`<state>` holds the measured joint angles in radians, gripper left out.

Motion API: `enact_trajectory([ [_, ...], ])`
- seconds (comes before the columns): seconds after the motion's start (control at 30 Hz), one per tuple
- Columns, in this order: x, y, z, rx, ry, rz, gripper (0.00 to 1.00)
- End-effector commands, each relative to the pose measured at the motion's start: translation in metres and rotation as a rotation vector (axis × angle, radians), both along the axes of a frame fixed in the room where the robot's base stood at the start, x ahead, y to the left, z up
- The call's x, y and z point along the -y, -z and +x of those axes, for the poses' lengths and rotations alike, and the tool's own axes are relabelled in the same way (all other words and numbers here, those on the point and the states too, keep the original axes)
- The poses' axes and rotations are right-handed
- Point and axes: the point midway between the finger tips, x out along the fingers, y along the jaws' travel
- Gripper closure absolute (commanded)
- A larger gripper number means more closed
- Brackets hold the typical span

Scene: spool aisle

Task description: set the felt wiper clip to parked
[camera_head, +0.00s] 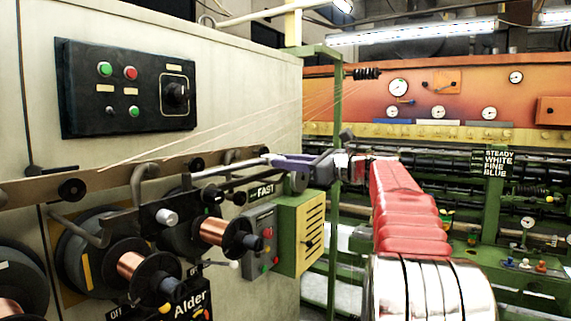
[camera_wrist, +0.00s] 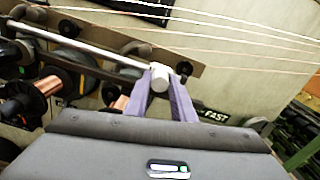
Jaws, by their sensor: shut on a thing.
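My gripper (camera_head: 283,168) is at the end of the red arm, left of the picture's middle, in front of the beige machine wall. In the wrist view its two purple fingers (camera_wrist: 165,92) are shut on a pale grey cylindrical knob (camera_wrist: 160,77). The knob sits at the end of a straight silver rod (camera_wrist: 88,46), which runs to the upper left. The rod also shows in the head view (camera_head: 228,167). I take this to be the felt wiper clip, but no label on it is readable. No parked mark is readable.
Copper wire spools (camera_head: 133,266) and a second copper spool (camera_head: 213,232) stand close below the rod. Thin wires cross above it. A grey button box (camera_head: 262,238), a yellow-green box (camera_head: 300,232) and a green post (camera_head: 336,130) stand near my gripper.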

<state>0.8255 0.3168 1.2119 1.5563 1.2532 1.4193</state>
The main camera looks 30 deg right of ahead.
Motion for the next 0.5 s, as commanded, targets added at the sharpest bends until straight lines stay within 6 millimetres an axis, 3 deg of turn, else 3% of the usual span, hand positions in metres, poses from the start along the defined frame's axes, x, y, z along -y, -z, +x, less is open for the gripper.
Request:
enact_trajectory([
  [0.17,0.0048,0.0003,-0.0001,0.001,0.012,0.001,1.00],
  [0.2,0.0049,0.0002,-0.0002,0.001,0.012,0.001,0.75],
  [0.5,0.0020,0.0002,0.0005,0.001,0.006,0.001,0.58],
])
